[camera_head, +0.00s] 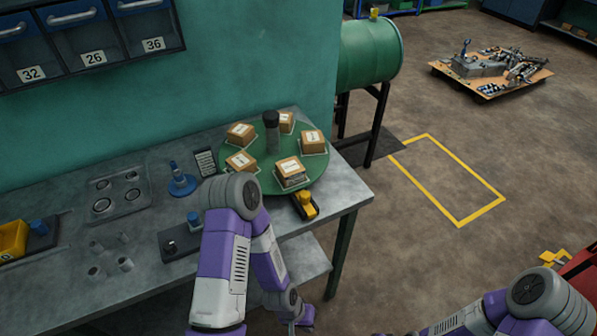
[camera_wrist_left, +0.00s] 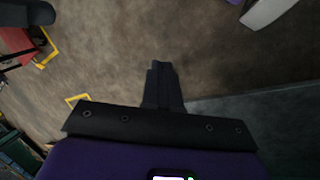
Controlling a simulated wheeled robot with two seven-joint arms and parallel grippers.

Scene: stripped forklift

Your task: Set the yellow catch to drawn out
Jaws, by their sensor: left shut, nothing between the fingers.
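The yellow catch (camera_head: 306,203) sits on a dark base at the front right of the workbench, beside the edge of the green turntable (camera_head: 262,182). Its exact setting is too small to tell. My left arm reaches over the bench and bends back down. My left gripper (camera_head: 304,316) hangs in front of the bench, well below the catch in the picture and apart from it. In the left wrist view the fingers (camera_wrist_left: 163,85) are shut and empty, with floor behind them; the catch does not show there. My right arm shows at the lower right, its gripper out of view.
The turntable carries several boxes (camera_head: 290,170) and a dark post (camera_head: 271,128). A blue-handled piece (camera_head: 181,182), a metal tray (camera_head: 113,195) and a yellow bin (camera_head: 12,238) are on the bench (camera_head: 355,192). A green drum (camera_head: 370,52) stands behind.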

